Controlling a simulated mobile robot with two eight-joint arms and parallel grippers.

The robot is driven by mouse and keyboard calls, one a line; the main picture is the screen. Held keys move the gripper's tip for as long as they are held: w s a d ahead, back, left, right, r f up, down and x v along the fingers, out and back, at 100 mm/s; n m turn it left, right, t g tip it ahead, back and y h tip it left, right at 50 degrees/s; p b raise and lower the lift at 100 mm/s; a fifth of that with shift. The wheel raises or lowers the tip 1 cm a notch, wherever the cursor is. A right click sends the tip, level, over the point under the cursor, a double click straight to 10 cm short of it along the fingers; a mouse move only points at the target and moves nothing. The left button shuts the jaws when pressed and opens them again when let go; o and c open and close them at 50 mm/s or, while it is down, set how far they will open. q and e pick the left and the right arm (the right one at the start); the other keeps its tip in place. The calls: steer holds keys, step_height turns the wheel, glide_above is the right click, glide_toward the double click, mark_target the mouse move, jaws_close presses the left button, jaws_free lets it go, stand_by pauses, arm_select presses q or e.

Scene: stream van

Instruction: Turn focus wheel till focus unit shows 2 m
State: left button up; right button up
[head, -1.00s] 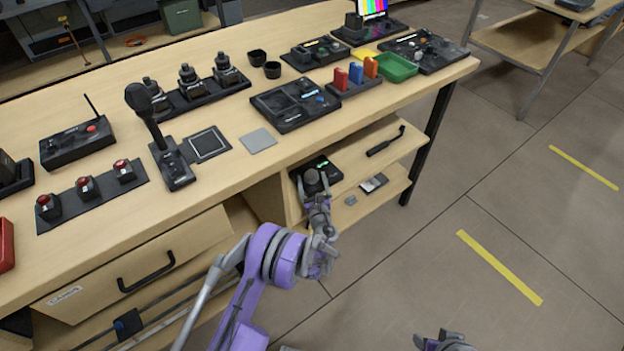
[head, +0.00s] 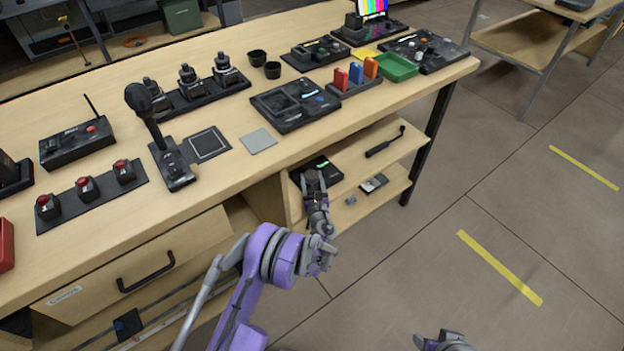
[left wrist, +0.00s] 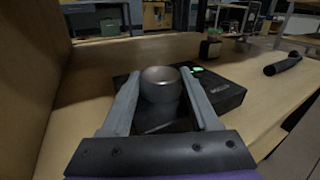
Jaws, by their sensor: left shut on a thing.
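The focus unit is a black box (left wrist: 222,92) on the shelf under the long table. It also shows in the head view (head: 326,169). Its round grey focus wheel (left wrist: 161,84) stands up from its top. My left gripper (head: 312,184) is shut on the wheel, with one finger on each side of it in the left wrist view (left wrist: 160,92). A small green display (left wrist: 197,69) glows behind the wheel, but its reading is too small to make out. My right gripper (head: 442,342) shows only in part at the bottom edge of the head view.
A wooden side wall (left wrist: 38,70) is close on the left. The tabletop (head: 225,180) overhangs the shelf.

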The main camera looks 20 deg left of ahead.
arm_select(q)
steer(key=shift+a+r+m+t+h, duration=0.1)
steer(key=shift+a+m+t+h, duration=0.1)
steer(key=shift+m+t+h, duration=0.5)
steer(key=shift+h+p, duration=0.3)
steer(key=shift+h, duration=0.2)
steer(key=shift+m+h, duration=0.5)
steer(key=shift+h, duration=0.1)
steer(key=o, duration=1.4)
steer(key=shift+c, duration=0.2)
steer(key=shift+s+d, duration=0.1)
steer(key=shift+s, duration=0.05)
steer(key=v, duration=1)
steer(key=shift+s+d, duration=0.1)
steer(key=shift+s, duration=0.15)
